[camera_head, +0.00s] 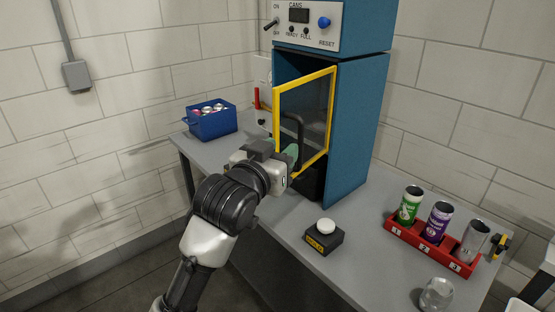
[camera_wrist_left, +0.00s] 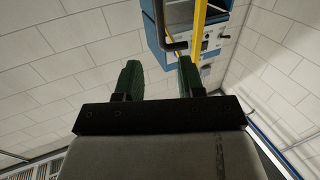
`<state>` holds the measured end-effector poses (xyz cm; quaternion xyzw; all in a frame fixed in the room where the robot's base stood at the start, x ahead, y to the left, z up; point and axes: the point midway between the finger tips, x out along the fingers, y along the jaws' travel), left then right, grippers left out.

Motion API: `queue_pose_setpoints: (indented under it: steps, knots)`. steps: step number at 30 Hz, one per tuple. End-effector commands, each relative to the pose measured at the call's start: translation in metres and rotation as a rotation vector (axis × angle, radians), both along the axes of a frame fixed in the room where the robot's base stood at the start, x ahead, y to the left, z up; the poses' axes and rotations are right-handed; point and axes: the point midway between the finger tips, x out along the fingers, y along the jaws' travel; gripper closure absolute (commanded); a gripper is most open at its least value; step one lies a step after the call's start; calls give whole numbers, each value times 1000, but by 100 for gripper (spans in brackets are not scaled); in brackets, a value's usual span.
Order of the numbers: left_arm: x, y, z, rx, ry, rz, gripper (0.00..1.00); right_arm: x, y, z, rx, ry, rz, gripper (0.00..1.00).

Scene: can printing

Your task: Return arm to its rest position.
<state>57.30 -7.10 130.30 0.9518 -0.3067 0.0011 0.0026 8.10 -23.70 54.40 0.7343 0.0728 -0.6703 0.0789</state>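My left arm reaches in from the bottom of the head view. Its gripper (camera_head: 291,157) is in front of the yellow-framed door (camera_head: 305,117) of the blue machine, by the black door handle. In the left wrist view the two green fingers of my gripper (camera_wrist_left: 159,78) stand apart with only wall behind the gap. The black handle (camera_wrist_left: 174,45) shows beyond the right finger; I cannot tell whether they touch. The door stands partly open. My right gripper is not in view.
A red rack (camera_head: 420,246) with numbered slots holds green, purple and silver cans at the right. A clear or silver item (camera_head: 436,294) stands before it. A black box with a white button (camera_head: 326,226) is on the table near my arm. A blue crate (camera_head: 211,124) of cans is behind left.

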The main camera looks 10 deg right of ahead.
Motion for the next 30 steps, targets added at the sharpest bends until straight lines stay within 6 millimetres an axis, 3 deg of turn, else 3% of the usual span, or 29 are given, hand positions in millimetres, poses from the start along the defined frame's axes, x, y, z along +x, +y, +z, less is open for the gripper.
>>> queue_pose_setpoints:
  steps: [13,17,20,24,30]
  knots:
    - [-5,5,-1,1,3,2,61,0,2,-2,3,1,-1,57]
    - [6,9,-28,13,45,22,61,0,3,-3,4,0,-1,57]
    - [24,20,-79,34,123,60,61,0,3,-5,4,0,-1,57]
    - [41,43,-181,81,268,126,61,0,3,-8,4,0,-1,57]
    - [31,82,-330,159,464,205,61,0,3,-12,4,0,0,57]
